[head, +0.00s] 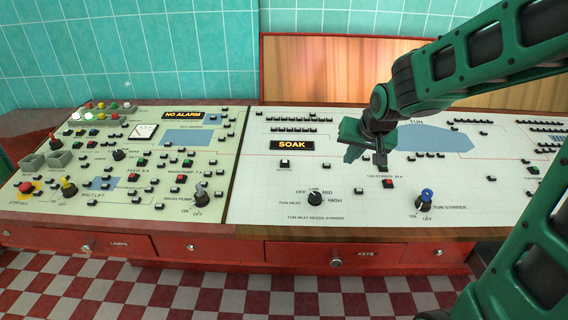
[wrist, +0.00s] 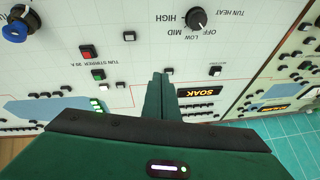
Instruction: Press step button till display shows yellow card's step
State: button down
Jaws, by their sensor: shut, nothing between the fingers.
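The display (head: 292,145) on the right-hand panel reads SOAK in orange letters. It also shows upside down in the wrist view (wrist: 198,92). A small white-topped button (head: 285,164) sits just below it, with a label too small to read; it also shows in the wrist view (wrist: 215,71). I cannot confirm that it is the step button. My gripper (head: 382,164) is shut and empty, to the right of the display and that button, near the tun stirrer buttons. Its shut fingers also show in the wrist view (wrist: 161,76). No yellow card is visible.
A red button (head: 388,183), the TUN HEAT knob (head: 315,198) and the blue-topped TUN STIRRER switch (head: 427,197) stand up from the panel. The left panel (head: 222,150) is crowded with buttons and switches and has a NO ALARM display (head: 183,115).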

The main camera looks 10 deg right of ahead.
aim_at(285, 162)
jog(key=w+a+r+t+y, duration=0.2)
jog(key=w+a+t+y, duration=0.1)
jog(key=w+a, duration=1.1)
jog(key=shift+a+t+y, duration=0.3)
jog(key=shift+a+t, duration=0.05)
jog(key=shift+t, duration=0.05)
jog(key=shift+f, duration=0.1)
jog(key=shift+w+d+f, duration=0.1)
jog(key=shift+w+f, duration=0.15)
jog(key=shift+f, duration=1.2)
jog(key=shift+w+d+f, duration=0.1)
jog(key=shift+w+f, duration=0.2)
jog(key=shift+f, duration=1.1)
jog(key=shift+w+d+f, duration=0.1)
jog(key=shift+w+f, duration=0.15)
jog(key=shift+f, duration=1.2)
jog(key=shift+f, duration=0.1)
jog(key=shift+f, duration=0.25)
